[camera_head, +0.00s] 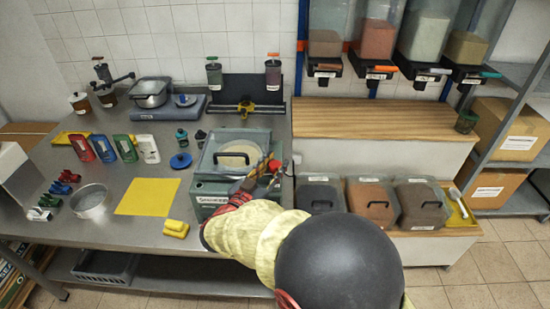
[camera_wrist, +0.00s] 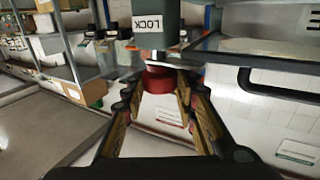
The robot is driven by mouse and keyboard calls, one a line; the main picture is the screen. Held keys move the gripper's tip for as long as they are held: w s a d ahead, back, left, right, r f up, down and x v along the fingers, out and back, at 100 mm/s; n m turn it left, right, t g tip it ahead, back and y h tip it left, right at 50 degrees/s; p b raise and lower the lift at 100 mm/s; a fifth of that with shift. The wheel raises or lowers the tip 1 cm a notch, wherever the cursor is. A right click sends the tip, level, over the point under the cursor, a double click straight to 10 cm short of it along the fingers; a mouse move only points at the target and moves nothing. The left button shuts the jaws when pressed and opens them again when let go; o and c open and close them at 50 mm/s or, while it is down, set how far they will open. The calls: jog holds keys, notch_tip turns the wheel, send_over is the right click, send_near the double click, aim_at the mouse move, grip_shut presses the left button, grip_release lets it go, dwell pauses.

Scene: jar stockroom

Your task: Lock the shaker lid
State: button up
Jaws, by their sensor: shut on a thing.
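The shaker (camera_head: 210,188) is a grey-green machine on the steel bench, with a clear lid (camera_head: 212,150) that lies over a pale round disc and has a black handle. The lid looks closed. A red lock knob (camera_head: 275,165) sits at the shaker's right side. In the wrist view the red knob (camera_wrist: 158,80) is below a grey-green post with a LOCK label (camera_wrist: 147,24). My gripper (camera_wrist: 158,92) has its fingers on both sides of the knob and is shut on it. In the head view my gripper (camera_head: 263,177) partly hides the knob and the shaker's right front.
Three lidded bins (camera_head: 370,205) stand to the right, close to my arm. A black-backed stand (camera_head: 246,92) is behind the shaker.

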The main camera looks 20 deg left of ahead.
jog(key=shift+r+m+h+p, duration=0.2)
jog(key=shift+m+h+p, duration=0.1)
jog(key=shift+m+h, duration=0.1)
jog(key=o, duration=1.2)
jog(key=shift+f, duration=0.1)
jog(key=shift+c, duration=0.2)
jog(key=v, duration=1.2)
jog(key=shift+w+a, duration=0.1)
